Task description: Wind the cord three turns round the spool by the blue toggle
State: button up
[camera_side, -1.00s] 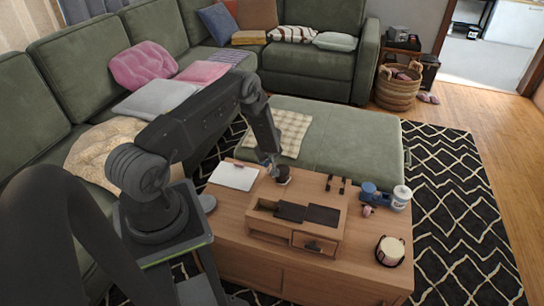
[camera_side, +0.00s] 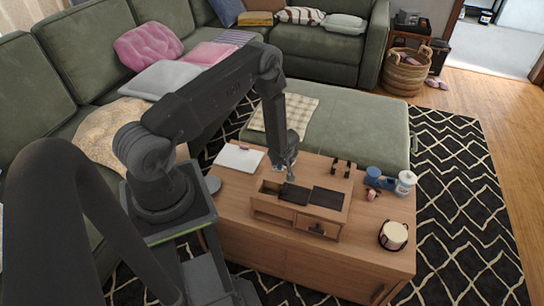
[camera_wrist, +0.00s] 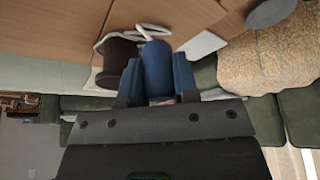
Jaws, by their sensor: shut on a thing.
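My gripper (camera_side: 291,168) is low over the back of the wooden table (camera_side: 240,205), just behind the desk organiser. In the wrist view its fingers (camera_wrist: 157,85) are shut on the blue toggle (camera_wrist: 156,68). The dark brown spool (camera_wrist: 118,58) stands close beside the toggle, on the left in that view, partly hidden by a finger. The white cord (camera_wrist: 152,29) runs near the top of the spool and the toggle. How many turns lie round the spool cannot be told. In the side view my gripper mostly hides the spool and toggle.
The wooden organiser (camera_side: 300,213) with dark trays stands in front of my gripper. A white pad (camera_side: 239,158) lies to the left. A blue object (camera_side: 373,176), a white jar (camera_side: 405,183) and a black-rimmed round container (camera_side: 394,235) stand to the right.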

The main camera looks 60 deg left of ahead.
jog(key=w+d, duration=0.1)
jog(key=w, duration=0.1)
jog(key=w+d, duration=0.1)
jog(key=w, duration=0.1)
jog(key=w+d, duration=0.1)
jog(key=shift+w, duration=0.5)
